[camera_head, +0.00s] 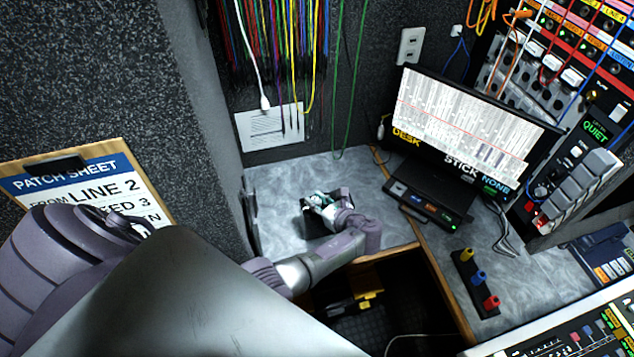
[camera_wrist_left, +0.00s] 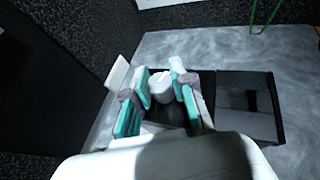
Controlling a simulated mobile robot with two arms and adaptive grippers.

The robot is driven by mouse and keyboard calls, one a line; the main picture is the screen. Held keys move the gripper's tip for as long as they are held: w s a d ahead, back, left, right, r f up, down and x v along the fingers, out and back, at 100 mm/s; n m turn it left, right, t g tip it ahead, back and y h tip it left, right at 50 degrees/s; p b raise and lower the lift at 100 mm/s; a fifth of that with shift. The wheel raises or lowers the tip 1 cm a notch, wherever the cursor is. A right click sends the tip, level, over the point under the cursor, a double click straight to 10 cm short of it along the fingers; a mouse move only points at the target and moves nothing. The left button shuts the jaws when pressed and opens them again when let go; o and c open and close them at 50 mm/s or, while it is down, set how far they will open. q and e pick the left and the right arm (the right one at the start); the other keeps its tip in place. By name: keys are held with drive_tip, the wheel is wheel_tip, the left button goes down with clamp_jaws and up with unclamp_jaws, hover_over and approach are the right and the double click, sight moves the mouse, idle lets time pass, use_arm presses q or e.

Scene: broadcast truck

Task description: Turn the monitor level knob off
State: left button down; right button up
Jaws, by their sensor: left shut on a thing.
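A pale, rounded knob (camera_wrist_left: 161,86) shows between the teal finger pads in the left wrist view. I take it for the monitor level knob; its marking is not visible. It stands on a dark unit (camera_wrist_left: 250,103) that lies on the grey counter. My left gripper (camera_wrist_left: 160,97) is shut on the knob, with one pad on each side. In the head view my left gripper (camera_head: 322,200) is over the counter at the left, and the knob is mostly hidden by the fingers and wrist. My right gripper is not in view.
A monitor (camera_head: 465,125) stands on a black base to the right. A small block with yellow, blue and red plugs (camera_head: 477,278) is nearer. A patch sheet clipboard (camera_head: 85,187) is at the left. Coloured cables hang behind. The grey counter (camera_head: 285,255) is clear around my wrist.

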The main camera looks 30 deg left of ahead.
use_arm(q)
drive_tip(key=n+g+b, duration=0.5)
drive_tip(key=g+b, duration=0.1)
drive_tip(key=b, duration=0.1)
drive_tip(key=n+g+b, duration=0.3)
drive_tip(key=b, duration=0.1)
drive_tip(key=shift+f+n+g+h, duration=0.3)
drive_tip(key=shift+g, duration=0.1)
drive_tip(key=shift+r+n+g+h+b, duration=0.25)
drive_tip(key=shift+n+g+h+b, duration=0.15)
drive_tip(key=shift+n+g+b, duration=0.75)
drive_tip(key=shift+m, duration=0.25)
drive_tip(key=c, duration=0.9)
unclamp_jaws()
drive_tip(key=shift+c, duration=0.2)
drive_tip(key=shift+t, duration=0.25)
